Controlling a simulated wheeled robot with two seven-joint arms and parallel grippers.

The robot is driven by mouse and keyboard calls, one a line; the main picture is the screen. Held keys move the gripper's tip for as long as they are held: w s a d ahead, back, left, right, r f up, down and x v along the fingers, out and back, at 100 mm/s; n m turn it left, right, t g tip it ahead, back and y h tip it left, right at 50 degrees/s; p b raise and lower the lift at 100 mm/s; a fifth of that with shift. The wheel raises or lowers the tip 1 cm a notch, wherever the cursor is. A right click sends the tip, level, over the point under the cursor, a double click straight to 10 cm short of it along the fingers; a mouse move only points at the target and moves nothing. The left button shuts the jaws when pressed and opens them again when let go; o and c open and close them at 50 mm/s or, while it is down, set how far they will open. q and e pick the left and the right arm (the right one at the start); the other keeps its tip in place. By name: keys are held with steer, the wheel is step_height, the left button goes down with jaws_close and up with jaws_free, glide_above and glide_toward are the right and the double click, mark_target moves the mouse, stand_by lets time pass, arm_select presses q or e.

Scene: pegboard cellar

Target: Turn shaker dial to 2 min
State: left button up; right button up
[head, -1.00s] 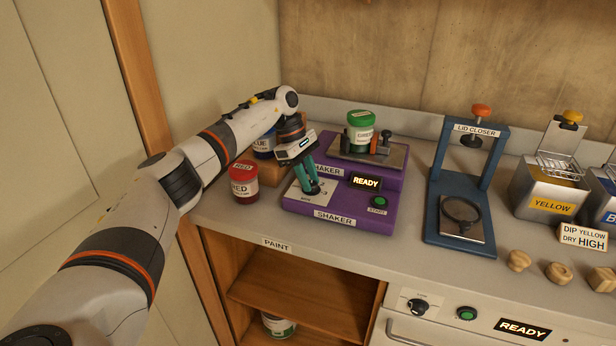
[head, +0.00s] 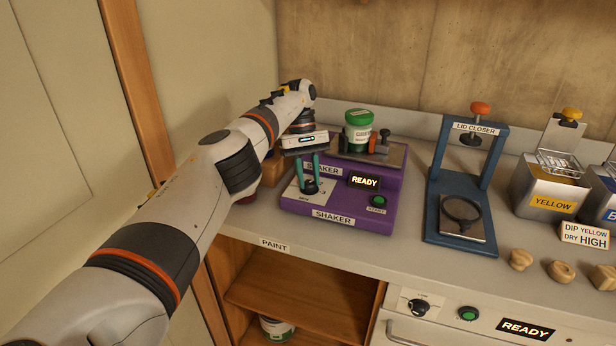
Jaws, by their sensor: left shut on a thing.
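The purple shaker (head: 346,217) stands on the counter with a lit READY display (head: 365,181) and a green START button (head: 378,201). Its dark dial (head: 311,187) sits on a pale plate at the left of its front; a 3 shows to the right of the dial, and the other marks are too small or covered. My left gripper (head: 310,182) points down, its teal fingers shut on the dial from both sides. The dial's pointer direction cannot be made out. A green-lidded can (head: 359,130) stands on the shaker's upper platform. My right gripper is not in view.
The blue lid closer (head: 461,237) stands right of the shaker, then a YELLOW dip tank (head: 548,197). Wooden knobs (head: 521,259) lie near the front edge. A PAINT shelf (head: 300,300) is below. My left arm hides the counter left of the shaker.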

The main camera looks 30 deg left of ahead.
arm_select(q)
steer(key=shift+c, duration=0.2)
stand_by(0.5)
steer(key=o, duration=1)
